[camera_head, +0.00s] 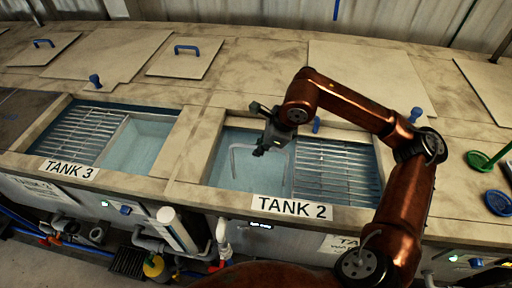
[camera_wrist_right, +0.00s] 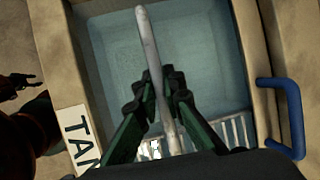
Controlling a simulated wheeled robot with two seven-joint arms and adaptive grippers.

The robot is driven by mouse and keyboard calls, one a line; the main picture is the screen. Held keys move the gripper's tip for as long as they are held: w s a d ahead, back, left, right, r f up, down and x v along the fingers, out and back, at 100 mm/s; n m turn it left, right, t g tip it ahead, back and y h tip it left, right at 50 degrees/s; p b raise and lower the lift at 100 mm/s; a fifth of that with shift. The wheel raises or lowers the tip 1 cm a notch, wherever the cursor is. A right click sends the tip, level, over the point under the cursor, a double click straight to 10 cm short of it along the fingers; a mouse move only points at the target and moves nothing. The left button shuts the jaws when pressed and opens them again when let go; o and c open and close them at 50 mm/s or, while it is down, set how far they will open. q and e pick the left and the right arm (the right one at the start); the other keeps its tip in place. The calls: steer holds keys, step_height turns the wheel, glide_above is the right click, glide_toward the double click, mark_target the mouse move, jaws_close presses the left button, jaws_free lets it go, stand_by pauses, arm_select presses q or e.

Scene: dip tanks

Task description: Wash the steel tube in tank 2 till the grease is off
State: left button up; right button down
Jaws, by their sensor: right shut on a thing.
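My right gripper (camera_head: 268,132) is over the open left part of tank 2, whose label (camera_head: 291,208) is on the front rim. It is shut on the steel tube (camera_head: 237,160), a pale grey bent tube that hangs down toward the blue liquid (camera_head: 222,172). In the right wrist view the tube (camera_wrist_right: 147,35) runs between the two fingers (camera_wrist_right: 162,88) and extends beyond them over the liquid. I cannot tell how much of it is under the surface, or whether grease is on it.
A slatted metal rack (camera_head: 336,168) fills the right part of tank 2. Tank 3, with its own rack (camera_head: 80,130), is to the left. Flat lids with blue handles (camera_head: 188,49) lie behind. A green dish (camera_head: 479,160) and a blue dish (camera_head: 499,202) are at the right.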

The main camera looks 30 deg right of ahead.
mark_target(243, 145)
steer(key=shift+w+a+r+p, duration=0.1)
steer(key=shift+w+a+p, duration=0.05)
steer(key=shift+w+a, duration=0.75)
steer(key=shift+w+a+r+p, duration=0.15)
steer(key=shift+w+a, duration=0.5)
steer(key=shift+a, duration=0.45)
steer(key=shift+s+d+f+b, duration=0.15)
steer(key=shift+s+d+b, duration=0.25)
steer(key=shift+s+d, duration=0.5)
steer(key=shift+w, duration=0.1)
step_height(243, 145, up, 22)
steer(key=p, duration=1.4)
